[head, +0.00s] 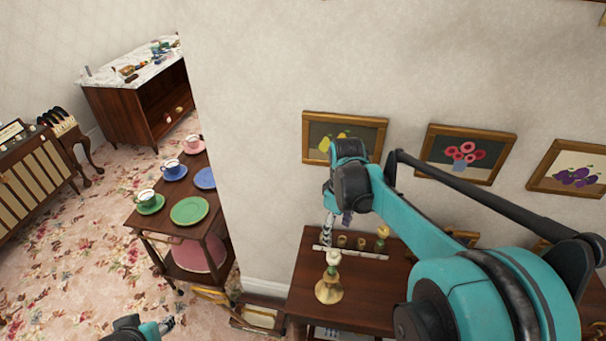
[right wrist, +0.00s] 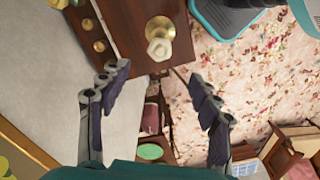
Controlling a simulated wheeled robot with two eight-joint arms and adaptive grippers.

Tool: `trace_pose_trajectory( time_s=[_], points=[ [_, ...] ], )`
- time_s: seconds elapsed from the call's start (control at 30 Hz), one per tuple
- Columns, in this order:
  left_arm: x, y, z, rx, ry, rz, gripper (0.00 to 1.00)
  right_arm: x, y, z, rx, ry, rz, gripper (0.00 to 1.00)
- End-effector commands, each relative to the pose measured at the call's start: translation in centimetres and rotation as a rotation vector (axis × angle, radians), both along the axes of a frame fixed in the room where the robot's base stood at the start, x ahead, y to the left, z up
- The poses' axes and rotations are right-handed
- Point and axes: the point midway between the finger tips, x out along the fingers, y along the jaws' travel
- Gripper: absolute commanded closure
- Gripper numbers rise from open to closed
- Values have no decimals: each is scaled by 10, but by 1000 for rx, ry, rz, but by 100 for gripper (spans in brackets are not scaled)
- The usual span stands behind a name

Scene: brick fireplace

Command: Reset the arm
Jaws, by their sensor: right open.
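My right arm (head: 430,225) comes in from the right, bent and raised over the brown wooden table. Its gripper (head: 337,226) hangs near the table's left side, just above and behind a brass candlestick (head: 329,289) with a pale top. In the right wrist view the right gripper (right wrist: 158,86) is open, its two dark fingers wide apart with nothing between them. The candlestick (right wrist: 160,36) stands beyond the fingertips there, apart from them. My left gripper (head: 164,325) shows only partly at the bottom edge, over the floral carpet; its jaw opening is unclear.
The brown table (head: 365,309) carries a pale strip (head: 350,252) with small pieces. Framed pictures (head: 468,152) hang on the wall behind my right arm. A cart (head: 212,240) with cups and plates stands left of the wall corner. Open carpet (head: 65,270) lies at left.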

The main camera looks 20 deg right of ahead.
Motion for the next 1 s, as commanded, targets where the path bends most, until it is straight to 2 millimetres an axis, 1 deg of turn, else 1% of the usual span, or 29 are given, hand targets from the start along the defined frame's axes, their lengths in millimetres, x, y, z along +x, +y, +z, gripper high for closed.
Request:
trace_pose_trajectory(
  time_s=[0.17, 0.27, 0.37, 0.47, 0.6, 0.7, 0.83, 0.9, 1.0],
  points=[
    [0, 0, -4, 0, 0, 0, 60, -3, 3, -2, -3, -12, -8, 37],
    [0, 0, -17, 0, 0, 0, 60, -12, 14, -9, -10, -56, -44, 37],
    [0, 0, -37, 0, 0, 0, 60, -28, 32, -20, -17, -140, -108, 37],
    [0, 0, -60, 0, 0, 0, 60, -48, 51, -37, -10, -245, -190, 37],
    [0, 0, -88, 0, 0, 0, 60, -75, 75, -64, 28, -391, -302, 37],
    [0, 0, -105, 0, 0, 0, 60, -90, 89, -83, 69, -479, -373, 37],
    [0, 0, -118, 0, 0, 0, 60, -104, 100, -103, 120, -560, -439, 37],
    [0, 0, -122, 0, 0, 0, 60, -107, 103, -108, 140, -586, -462, 37],
    [0, 0, -124, 0, 0, 0, 60, -110, 106, -112, 155, -605, -480, 37]
  ],
)
